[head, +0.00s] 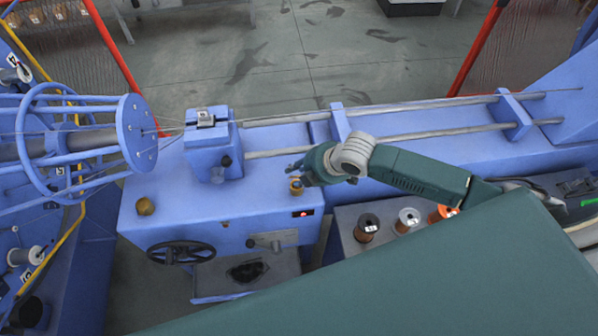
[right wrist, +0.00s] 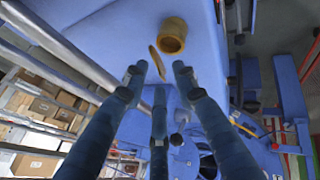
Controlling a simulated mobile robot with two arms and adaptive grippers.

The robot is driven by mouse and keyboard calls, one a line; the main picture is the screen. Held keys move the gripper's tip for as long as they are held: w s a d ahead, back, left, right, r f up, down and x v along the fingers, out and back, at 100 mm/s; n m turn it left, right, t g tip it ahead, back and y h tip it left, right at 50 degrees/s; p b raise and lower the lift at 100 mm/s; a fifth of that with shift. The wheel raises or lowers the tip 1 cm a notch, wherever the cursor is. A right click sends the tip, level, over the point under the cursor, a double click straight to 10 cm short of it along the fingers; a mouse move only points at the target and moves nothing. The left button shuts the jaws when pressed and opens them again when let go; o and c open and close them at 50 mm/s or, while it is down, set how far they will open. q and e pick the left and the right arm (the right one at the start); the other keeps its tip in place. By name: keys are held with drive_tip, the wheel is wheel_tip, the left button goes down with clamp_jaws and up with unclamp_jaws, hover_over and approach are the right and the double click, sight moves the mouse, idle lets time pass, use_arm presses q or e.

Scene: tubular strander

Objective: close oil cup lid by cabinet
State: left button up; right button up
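A small brass oil cup (head: 296,186) stands on the blue cabinet top (head: 250,198), near its right end. The right wrist view shows the cup (right wrist: 173,36) with its round mouth uncovered. Its thin brass lid (right wrist: 157,62) stands tilted open beside the mouth, on the side of my fingers. My right gripper (head: 294,168) is right beside the cup in the head view. In the right wrist view my right gripper (right wrist: 158,80) has its fingers spread with nothing between them, and the fingertips are close to the lid. Contact cannot be told. My left gripper is not in view.
A second brass cup (head: 145,206) sits at the cabinet's left end. A block (head: 211,140) stands behind, and a black handwheel (head: 181,253) is on the front. Long rods (head: 420,133) run behind my right arm. Several spools (head: 366,228) stand at the right.

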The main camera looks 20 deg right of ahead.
clamp_jaws()
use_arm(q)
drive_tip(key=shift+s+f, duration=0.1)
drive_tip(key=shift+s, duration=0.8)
